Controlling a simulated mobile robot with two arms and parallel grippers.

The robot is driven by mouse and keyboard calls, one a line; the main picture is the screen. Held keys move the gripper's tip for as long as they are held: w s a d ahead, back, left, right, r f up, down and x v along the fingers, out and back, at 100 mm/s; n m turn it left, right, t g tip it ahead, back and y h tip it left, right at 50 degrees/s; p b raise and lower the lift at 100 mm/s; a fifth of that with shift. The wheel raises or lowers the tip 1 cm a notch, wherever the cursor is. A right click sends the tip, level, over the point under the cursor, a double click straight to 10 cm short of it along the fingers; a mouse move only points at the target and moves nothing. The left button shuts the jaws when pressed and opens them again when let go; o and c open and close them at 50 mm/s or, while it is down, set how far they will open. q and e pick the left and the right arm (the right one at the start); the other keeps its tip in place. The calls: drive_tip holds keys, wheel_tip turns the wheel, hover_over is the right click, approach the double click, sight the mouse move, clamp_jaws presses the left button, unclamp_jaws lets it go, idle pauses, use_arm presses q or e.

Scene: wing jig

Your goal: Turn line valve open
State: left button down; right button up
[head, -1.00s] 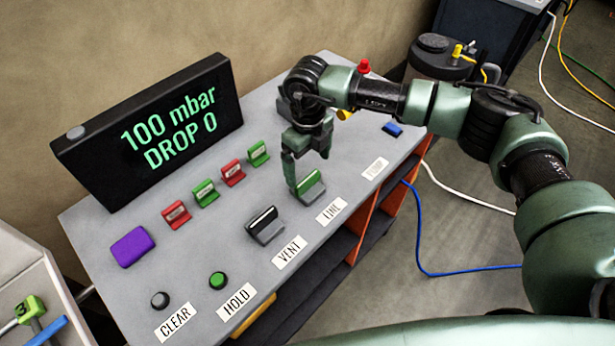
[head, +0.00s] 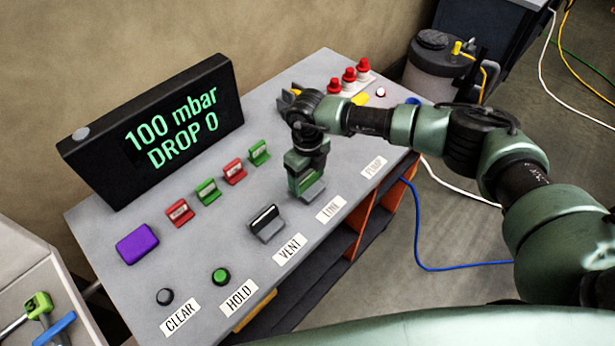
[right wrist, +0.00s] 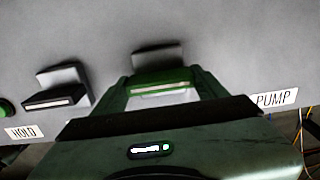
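The line valve has a green lever on a grey base (head: 314,191), behind the LINE label (head: 331,209). My right gripper (head: 305,186) is down at this lever and hides part of it. In the right wrist view the green lever (right wrist: 160,80) lies between the two fingertips of the right gripper (right wrist: 160,84). One finger is at each end of the lever, very close to it; I cannot tell whether they touch. The fingers are spread apart. My left gripper is out of view.
A black-levered VENT valve (head: 267,224) stands just left of the line valve. Red and green clips (head: 207,192) line the panel behind. The display (head: 155,130) reads 100 mbar, DROP 0. The PUMP label (head: 373,167) and red knobs (head: 349,75) are further right.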

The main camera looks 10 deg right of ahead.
drive_tip(key=shift+f+n+b, duration=0.1)
drive_tip(key=shift+n+b, duration=0.2)
drive_tip(key=shift+b, duration=0.35)
drive_tip(key=n+b, duration=1.2)
drive_tip(key=b, duration=0.5)
drive_tip(key=shift+w+n, duration=0.1)
drive_tip(key=shift+n, duration=0.3)
drive_tip(key=shift+r+n+b, duration=0.2)
drive_tip(key=shift+n+b, duration=1.6)
drive_tip(key=shift+n, duration=0.4)
drive_tip(key=shift+r, duration=0.1)
drive_tip(key=o, duration=1.4)
